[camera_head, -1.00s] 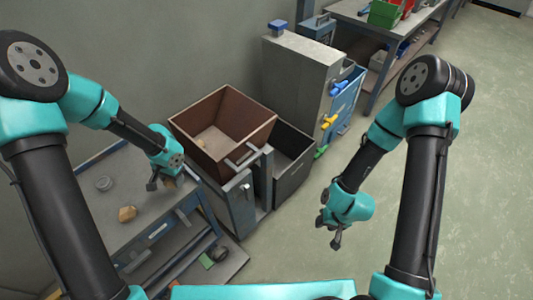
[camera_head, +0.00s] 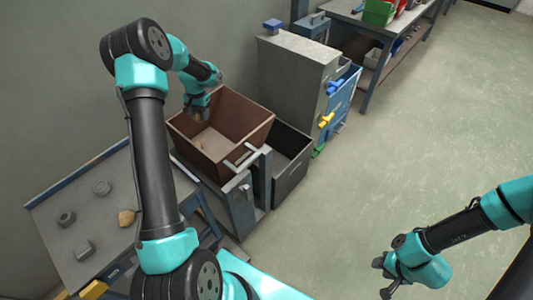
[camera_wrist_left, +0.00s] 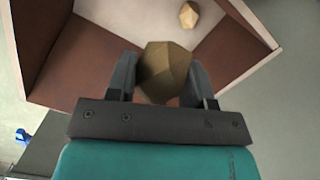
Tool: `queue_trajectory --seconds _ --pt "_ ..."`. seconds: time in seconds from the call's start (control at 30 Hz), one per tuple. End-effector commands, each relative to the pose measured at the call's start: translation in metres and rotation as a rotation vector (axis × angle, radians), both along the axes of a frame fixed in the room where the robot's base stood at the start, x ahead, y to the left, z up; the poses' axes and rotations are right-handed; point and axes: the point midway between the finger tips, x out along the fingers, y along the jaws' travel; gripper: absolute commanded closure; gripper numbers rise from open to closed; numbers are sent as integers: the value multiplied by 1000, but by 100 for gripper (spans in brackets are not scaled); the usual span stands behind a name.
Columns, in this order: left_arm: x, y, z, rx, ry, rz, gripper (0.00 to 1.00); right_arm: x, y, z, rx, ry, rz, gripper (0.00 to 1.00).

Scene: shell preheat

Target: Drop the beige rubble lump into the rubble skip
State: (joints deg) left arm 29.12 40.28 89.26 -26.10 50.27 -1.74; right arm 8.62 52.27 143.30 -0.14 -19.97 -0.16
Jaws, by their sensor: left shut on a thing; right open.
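The brown rubble skip (camera_head: 235,112) stands open-topped in the middle of the head view; its inner wall also shows in the left wrist view (camera_wrist_left: 85,55). My left gripper (camera_head: 197,113) is over the skip's far left part, shut on a beige faceted rubble lump (camera_wrist_left: 165,72). In the left wrist view the lump sits between both fingers, above the skip's floor. A smaller-looking beige lump (camera_wrist_left: 188,15) lies on the skip floor, apart from the gripper. Another beige lump (camera_head: 127,217) lies on the bench. My right gripper (camera_head: 388,278) is open and empty over the floor at lower right.
The grey bench (camera_head: 85,215) at the left carries several small grey pieces, including a round one (camera_head: 102,187). A dark grey bin (camera_head: 290,150) stands right of the skip. A tall grey cabinet (camera_head: 295,75) with coloured handles is behind. The floor at right is clear.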

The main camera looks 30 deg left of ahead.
Motion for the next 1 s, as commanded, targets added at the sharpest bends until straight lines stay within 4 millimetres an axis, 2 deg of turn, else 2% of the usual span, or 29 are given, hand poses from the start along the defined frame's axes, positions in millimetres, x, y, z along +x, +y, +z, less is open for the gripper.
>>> queue_trajectory --seconds 0.1,0.57,1.0 --pt "-1 9 2 1 0 13 78 0 0 0 0 0 1 57" --pt "-1 9 -1 0 1 13 78 0 0 0 0 0 1 57" --pt "-1 9 -41 0 3 13 78 0 0 0 0 0 0 57"
